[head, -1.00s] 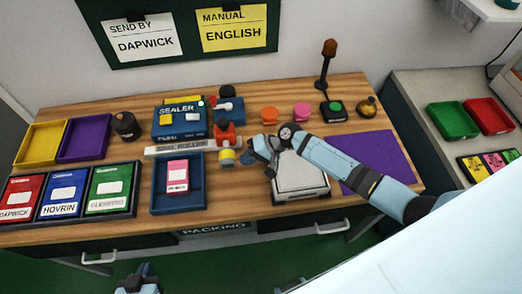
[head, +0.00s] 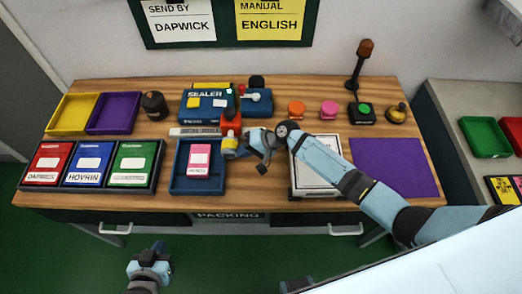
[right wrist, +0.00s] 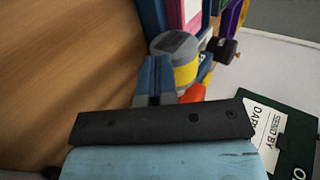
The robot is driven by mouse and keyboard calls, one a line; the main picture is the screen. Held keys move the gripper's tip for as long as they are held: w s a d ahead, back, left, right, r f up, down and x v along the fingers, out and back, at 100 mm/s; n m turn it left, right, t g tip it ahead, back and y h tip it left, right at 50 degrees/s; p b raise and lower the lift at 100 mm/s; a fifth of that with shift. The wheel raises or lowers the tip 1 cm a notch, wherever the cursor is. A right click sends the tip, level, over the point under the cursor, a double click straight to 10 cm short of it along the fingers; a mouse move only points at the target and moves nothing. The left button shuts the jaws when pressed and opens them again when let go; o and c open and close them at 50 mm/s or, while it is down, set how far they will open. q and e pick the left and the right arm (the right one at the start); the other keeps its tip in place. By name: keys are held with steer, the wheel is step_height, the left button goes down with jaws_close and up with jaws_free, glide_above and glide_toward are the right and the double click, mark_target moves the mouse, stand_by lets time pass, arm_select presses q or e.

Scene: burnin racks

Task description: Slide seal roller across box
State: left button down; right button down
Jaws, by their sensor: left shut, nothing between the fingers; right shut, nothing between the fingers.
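The seal roller is a red carriage (head: 231,121) with a grey and yellow roller (head: 229,146), just right of the white label strip (head: 193,132). The blue box (head: 174,184) holds a pink and white pack (head: 199,160) and stands just left of the roller. My right gripper (head: 252,145) is shut and empty at the roller's right side. In the right wrist view its fingers (right wrist: 155,80) appear against or very close to the roller (right wrist: 175,52); contact is hard to tell. My left gripper (head: 158,247) is shut, in front of the table.
A blue sealer unit (head: 207,106) stands behind the roller. A white-topped device (head: 316,165) lies under my right forearm, with a purple mat (head: 396,168) to its right. Three labelled boxes (head: 88,164) sit at left. Orange and pink buttons (head: 297,109) stand at the back.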

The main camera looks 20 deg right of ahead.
mark_target(200, 161)
steer(key=w+a+b, duration=0.1)
steer(key=a, duration=0.5)
steer(key=w+a+b, duration=0.1)
steer(key=w+a, duration=0.1)
steer(key=a, duration=0.4)
steer(key=w+a+b, duration=0.1)
steer(key=w+a, duration=0.1)
steer(key=a, duration=0.5)
steer(key=shift+w+f+b, duration=0.1)
steer(key=shift+w+b, duration=0.1)
steer(key=shift+b, duration=0.15)
steer(key=shift+w+a, duration=0.15)
steer(key=shift+a, duration=0.25)
